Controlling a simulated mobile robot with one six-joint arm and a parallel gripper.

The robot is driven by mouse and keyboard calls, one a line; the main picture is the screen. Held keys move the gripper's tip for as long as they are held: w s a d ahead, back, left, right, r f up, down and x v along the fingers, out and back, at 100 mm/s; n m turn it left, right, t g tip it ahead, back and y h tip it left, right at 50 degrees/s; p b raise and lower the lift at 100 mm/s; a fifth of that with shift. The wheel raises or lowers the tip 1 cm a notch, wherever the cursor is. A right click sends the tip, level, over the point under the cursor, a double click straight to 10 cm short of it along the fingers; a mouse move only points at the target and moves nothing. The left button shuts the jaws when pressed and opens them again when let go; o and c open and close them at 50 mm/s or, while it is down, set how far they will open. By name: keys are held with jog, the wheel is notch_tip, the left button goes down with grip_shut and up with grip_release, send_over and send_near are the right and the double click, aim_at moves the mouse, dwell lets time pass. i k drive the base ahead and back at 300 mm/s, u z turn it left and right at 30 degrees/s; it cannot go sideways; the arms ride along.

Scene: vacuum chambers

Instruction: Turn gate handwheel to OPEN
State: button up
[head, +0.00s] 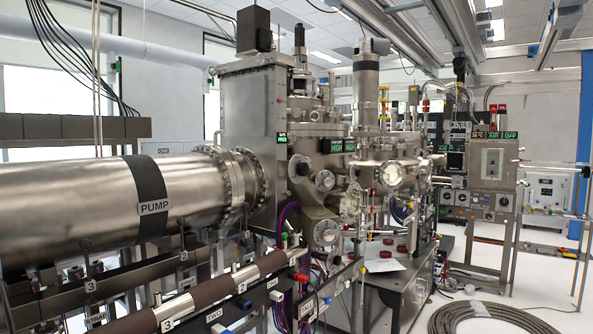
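A tall grey flat-sided housing (250,130) stands at the centre, joined on its left to the wide steel pipe marked PUMP (85,203). A small sign with green lettering (281,138) is on the housing's right edge; it is too small to read surely. Round, wheel-like metal parts show just right of the housing: an upper one (325,180) and a lower one (327,232). I cannot tell which, if either, is the gate handwheel, nor its turn position. My gripper is not in view.
Numbered rails with brown sleeves (215,287) run along the front left, below the pipe. A dark bench (392,290) with a paper and red parts stands at centre right. A coiled grey hose (490,318) lies on the pale floor at the lower right.

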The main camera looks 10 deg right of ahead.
aim_at(302, 168)
jog(key=z, duration=0.1)
jog(key=i, duration=0.85)
jog(key=z, duration=0.25)
